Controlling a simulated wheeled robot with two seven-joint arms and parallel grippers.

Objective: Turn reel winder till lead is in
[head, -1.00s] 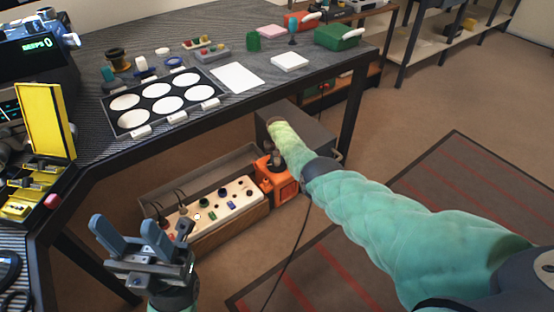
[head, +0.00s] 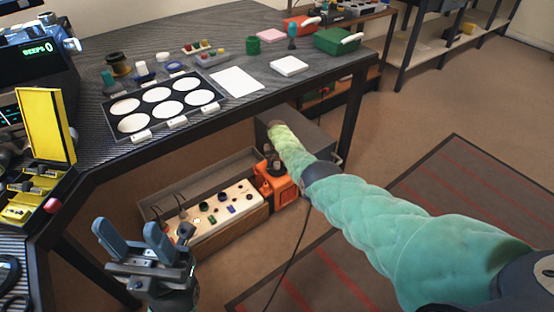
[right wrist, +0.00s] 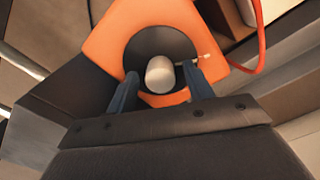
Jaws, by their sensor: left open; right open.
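The orange reel winder (head: 277,187) stands beneath the table, at the right end of a low box. In the right wrist view its orange face (right wrist: 113,38) surrounds a dark round hub (right wrist: 160,42) with a pale rounded knob (right wrist: 160,74). My right gripper (right wrist: 161,84) is open, with one blue finger on each side of the knob; I cannot tell whether they touch it. In the head view my arm partly hides that spot. A red cord (right wrist: 259,32) loops beside the winder. My left gripper (head: 132,238) is open and empty, in front of the low box.
The low box (head: 235,222) holds a pale panel with several knobs and sockets. The table (head: 330,68) above carries a tray (head: 110,116) with white discs, and small parts. A dark cable (head: 296,245) hangs down to the floor. A dark box (head: 312,140) stands behind the winder.

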